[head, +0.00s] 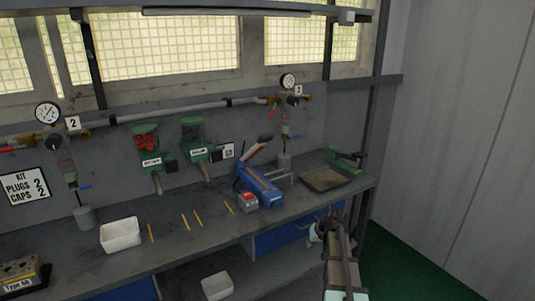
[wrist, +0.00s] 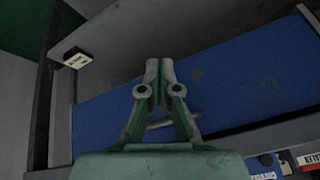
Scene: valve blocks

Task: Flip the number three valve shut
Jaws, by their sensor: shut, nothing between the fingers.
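The valve assembly marked with a small plate that seems to read 3 (head: 298,90) is on the back wall in the head view. It has a round gauge (head: 288,80), a red handle (head: 262,101) at its left and a blue lever (head: 297,136) lower down. The exact handle angles are too small to tell. My gripper (head: 328,218) is in front of the bench edge, below and to the right of this valve and apart from it. In the wrist view my gripper (wrist: 158,66) is shut and empty, facing a blue drawer front (wrist: 220,75).
The bench holds a white bin (head: 121,235), several yellow sticks, a blue tool (head: 260,187) and a shallow tray (head: 325,179). A second valve assembly marked 2 (head: 72,123) is at the left. A dark post (head: 370,130) stands right of valve three.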

